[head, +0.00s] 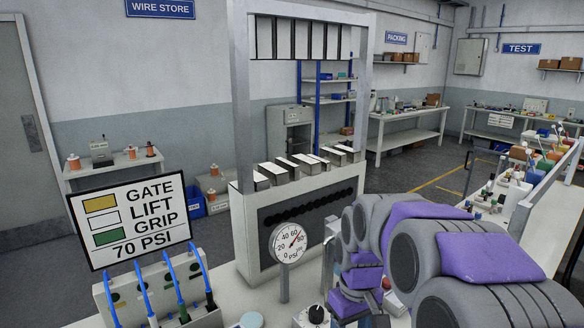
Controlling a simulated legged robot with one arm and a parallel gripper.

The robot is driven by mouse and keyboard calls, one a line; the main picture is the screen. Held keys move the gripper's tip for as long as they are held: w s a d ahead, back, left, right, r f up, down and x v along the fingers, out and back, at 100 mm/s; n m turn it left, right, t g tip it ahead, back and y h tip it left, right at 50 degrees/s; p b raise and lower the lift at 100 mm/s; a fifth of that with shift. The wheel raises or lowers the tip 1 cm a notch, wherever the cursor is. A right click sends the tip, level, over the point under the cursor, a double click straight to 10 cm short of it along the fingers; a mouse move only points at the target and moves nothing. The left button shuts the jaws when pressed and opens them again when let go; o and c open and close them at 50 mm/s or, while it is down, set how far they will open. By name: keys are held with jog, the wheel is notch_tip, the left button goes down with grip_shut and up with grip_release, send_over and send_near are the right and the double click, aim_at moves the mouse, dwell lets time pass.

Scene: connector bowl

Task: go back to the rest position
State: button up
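My grey and purple arm rises from the lower right in the head view and bends down near the middle. Its end, with my gripper (374,318), is at the bottom edge, mostly cut off and hidden behind arm links. I cannot see whether the fingers are open or hold anything. The arm end is to the right of the pressure gauge (288,242) and in front of the grey machine frame (262,232).
A sign board (132,218) and a panel with blue hoses (165,295) stand at the left. A black knob (316,314) is at the bottom. At the right, a long white bench (550,215) carries several small items. Open floor (425,180) lies beyond my arm.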

jog(key=s+d+f+m+g, duration=0.1)
jog(key=s+m, duration=0.4)
jog(key=s, duration=2.3)
jog(key=shift+d+f, duration=0.5)
jog(key=shift+f, duration=0.05)
dwell(0.6)
